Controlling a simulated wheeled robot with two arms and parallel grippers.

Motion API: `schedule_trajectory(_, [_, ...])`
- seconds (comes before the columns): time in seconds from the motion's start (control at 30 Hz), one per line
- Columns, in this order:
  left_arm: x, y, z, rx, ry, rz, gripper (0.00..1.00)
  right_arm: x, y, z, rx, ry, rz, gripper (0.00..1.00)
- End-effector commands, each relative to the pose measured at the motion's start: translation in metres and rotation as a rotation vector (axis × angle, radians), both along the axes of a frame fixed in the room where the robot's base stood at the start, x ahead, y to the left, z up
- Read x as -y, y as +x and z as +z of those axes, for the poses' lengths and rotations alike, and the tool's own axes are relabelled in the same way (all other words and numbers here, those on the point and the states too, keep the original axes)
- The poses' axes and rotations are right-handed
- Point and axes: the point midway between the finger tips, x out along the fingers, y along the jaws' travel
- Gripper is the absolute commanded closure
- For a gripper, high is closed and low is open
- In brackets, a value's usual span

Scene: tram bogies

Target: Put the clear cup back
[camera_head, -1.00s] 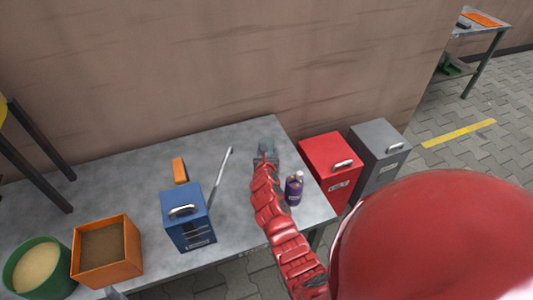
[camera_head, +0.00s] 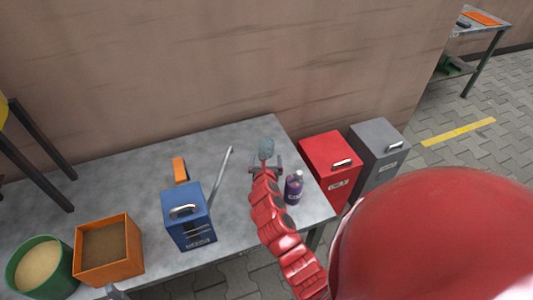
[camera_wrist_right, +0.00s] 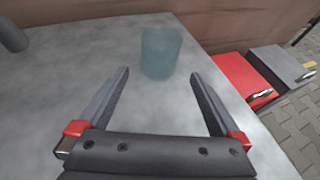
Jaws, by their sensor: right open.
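The clear cup (camera_head: 267,146) stands upright on the grey table near its back right corner. It is bluish and see-through, and it also shows in the right wrist view (camera_wrist_right: 161,52). My right gripper (camera_head: 266,165) is open and empty, just in front of the cup. In the right wrist view, its two fingers (camera_wrist_right: 159,88) are spread wide, with the cup beyond the fingertips and apart from them. My left gripper (camera_head: 115,293) cannot be made out clearly; only a small grey part shows at the bottom edge.
A purple bottle (camera_head: 294,187) stands right of my right arm. A blue box (camera_head: 188,217), a grey rod (camera_head: 220,178), an orange block (camera_head: 180,170), an orange bin (camera_head: 134,247) and a green tub (camera_head: 62,284) are to the left. Red (camera_head: 322,152) and grey (camera_head: 375,149) boxes stand beyond the table's right edge.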

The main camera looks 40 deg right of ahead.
Motion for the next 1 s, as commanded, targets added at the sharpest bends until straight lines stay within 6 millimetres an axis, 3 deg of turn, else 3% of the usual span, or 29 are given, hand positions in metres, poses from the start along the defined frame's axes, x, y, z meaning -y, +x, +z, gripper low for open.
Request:
schedule_trajectory(0.2, [0.000, 0.000, 0.001, 0.000, 0.000, 0.000, 0.00, -0.022, -0.029, 0.015, 0.001, 0.000, 0.003, 0.00])
schedule_trajectory(0.4, [0.000, 0.000, 0.001, 0.000, 0.000, 0.000, 0.00, -0.031, -0.042, 0.022, 0.001, -0.001, 0.000, 0.00])
schedule_trajectory(1.0, [0.000, 0.000, 0.001, 0.000, 0.000, 0.000, 0.00, -0.033, -0.044, 0.023, 0.001, 0.000, 0.000, 0.00])
